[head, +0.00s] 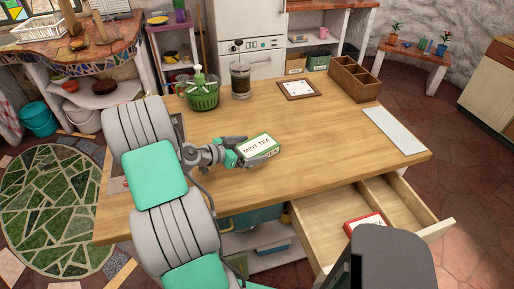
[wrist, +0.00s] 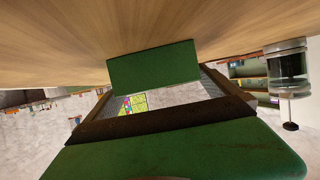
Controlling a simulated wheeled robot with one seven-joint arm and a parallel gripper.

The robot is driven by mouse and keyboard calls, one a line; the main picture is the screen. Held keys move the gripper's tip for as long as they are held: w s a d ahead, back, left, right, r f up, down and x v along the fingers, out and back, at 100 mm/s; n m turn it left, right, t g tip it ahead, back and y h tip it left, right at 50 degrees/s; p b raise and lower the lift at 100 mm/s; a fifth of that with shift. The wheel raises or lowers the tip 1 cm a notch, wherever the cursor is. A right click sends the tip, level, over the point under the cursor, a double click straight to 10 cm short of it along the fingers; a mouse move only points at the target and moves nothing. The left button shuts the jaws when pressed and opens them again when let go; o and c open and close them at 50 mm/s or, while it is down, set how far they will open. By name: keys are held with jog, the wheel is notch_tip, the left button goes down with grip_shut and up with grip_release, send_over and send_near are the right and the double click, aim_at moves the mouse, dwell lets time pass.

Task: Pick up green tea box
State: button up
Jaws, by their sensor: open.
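The green tea box (head: 258,146), with a white top reading "MINT TEA", is on the wooden counter (head: 300,120) near its middle. In the wrist view its plain green side (wrist: 153,65) shows against the counter, straight ahead of my gripper (wrist: 158,84). In the head view my gripper (head: 250,153) is low at the box's near left side, with its fingers reaching along it. The jaws are open. Whether a finger touches the box cannot be told.
A green basket (head: 203,96) with a bottle and a glass press (head: 240,80) stand behind. A wooden organiser (head: 355,78), a framed card (head: 299,89) and a pale mat (head: 395,130) lie to the right. An open drawer (head: 325,217) in front holds a red box (head: 366,222).

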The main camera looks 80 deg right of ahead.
aim_at(252, 148)
jog(key=x, duration=0.3)
jog(key=shift+d, duration=0.1)
jog(key=c, duration=1.4)
